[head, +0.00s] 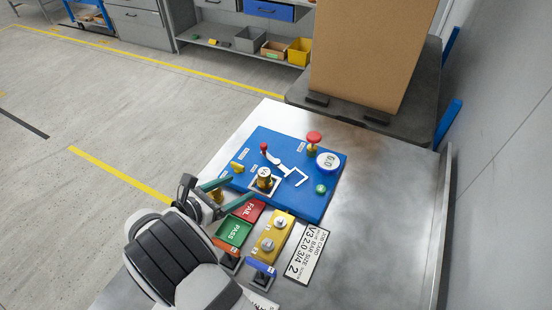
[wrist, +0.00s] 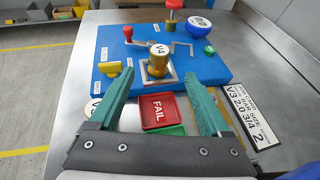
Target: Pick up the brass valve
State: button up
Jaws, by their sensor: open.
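A brass valve (head: 264,179) with a round white cap marked V4 stands upright in a square metal seat on the blue test board. In the wrist view the valve (wrist: 158,64) is straight ahead, centred between the fingers and beyond their tips. My gripper (head: 231,192) is open and empty, with its teal fingers spread just to the left of the seat. It also shows in the wrist view (wrist: 160,84). Another brass piece (head: 217,196) is partly hidden by the fingers; its pale labelled top (wrist: 93,106) shows beside the left finger.
The blue board (head: 320,206) carries a red-topped knob (head: 314,138), a gauge (head: 328,162), a green button (head: 321,188) and a yellow handle (head: 237,167). Red FAIL (head: 251,211) and green PASS (head: 233,232) trays, a yellow block (head: 275,237) and a job card (head: 305,254) lie nearby.

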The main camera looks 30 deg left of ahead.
aim_at(264, 183)
jog(key=x, duration=1.4)
jog(key=shift+w, duration=0.35)
grip_shut()
